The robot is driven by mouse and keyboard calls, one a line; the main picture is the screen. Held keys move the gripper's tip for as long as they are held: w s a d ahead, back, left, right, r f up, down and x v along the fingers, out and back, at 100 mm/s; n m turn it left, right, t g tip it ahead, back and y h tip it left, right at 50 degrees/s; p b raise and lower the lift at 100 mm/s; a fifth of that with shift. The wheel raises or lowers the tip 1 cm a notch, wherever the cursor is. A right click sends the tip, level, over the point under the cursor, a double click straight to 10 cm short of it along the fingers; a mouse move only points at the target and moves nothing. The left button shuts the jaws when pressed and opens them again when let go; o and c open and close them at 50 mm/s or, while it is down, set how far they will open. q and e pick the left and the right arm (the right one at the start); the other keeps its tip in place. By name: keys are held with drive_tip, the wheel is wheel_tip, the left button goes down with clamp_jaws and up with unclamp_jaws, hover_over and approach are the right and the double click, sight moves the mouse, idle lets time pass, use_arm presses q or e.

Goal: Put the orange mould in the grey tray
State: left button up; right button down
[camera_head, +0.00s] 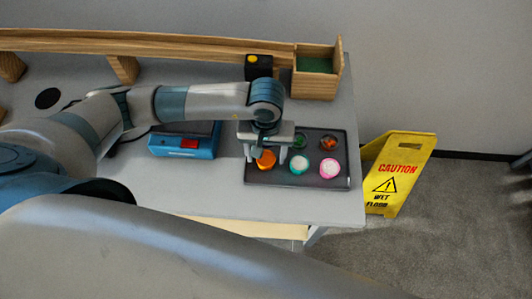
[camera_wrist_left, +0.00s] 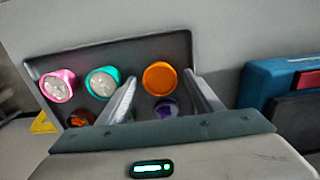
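The orange mould (camera_head: 266,159) is in the front left part of the dark grey tray (camera_head: 314,181), in line with the teal and pink moulds. The left wrist view shows the orange mould (camera_wrist_left: 160,78) with its round orange face, inside the tray's rim (camera_wrist_left: 120,45). My left gripper (camera_head: 265,157) points down over it. Its two fingers (camera_wrist_left: 160,76) are spread on either side of the mould, with visible gaps, so it is open. My right gripper is not in view.
The tray also holds a teal mould (camera_head: 299,164), a pink mould (camera_head: 329,168) and darker round pieces behind; a purple one (camera_wrist_left: 165,108) shows in the wrist view. A blue box (camera_head: 182,146) stands left of the tray. A wooden box (camera_head: 316,85) stands behind; a yellow caution sign (camera_head: 398,172) is right.

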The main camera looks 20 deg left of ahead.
sight(266, 158)
use_arm(q)
drive_tip(key=shift+r, duration=0.1)
drive_tip(key=shift+r+p, duration=0.1)
drive_tip(key=shift+p, duration=0.2)
drive_tip(key=shift+r, duration=0.2)
wheel_tip(266, 158, up, 12)
drive_tip(key=b, duration=0.3)
drive_tip(key=shift+f, duration=0.25)
idle(0.3)
drive_tip(key=shift+r, duration=0.1)
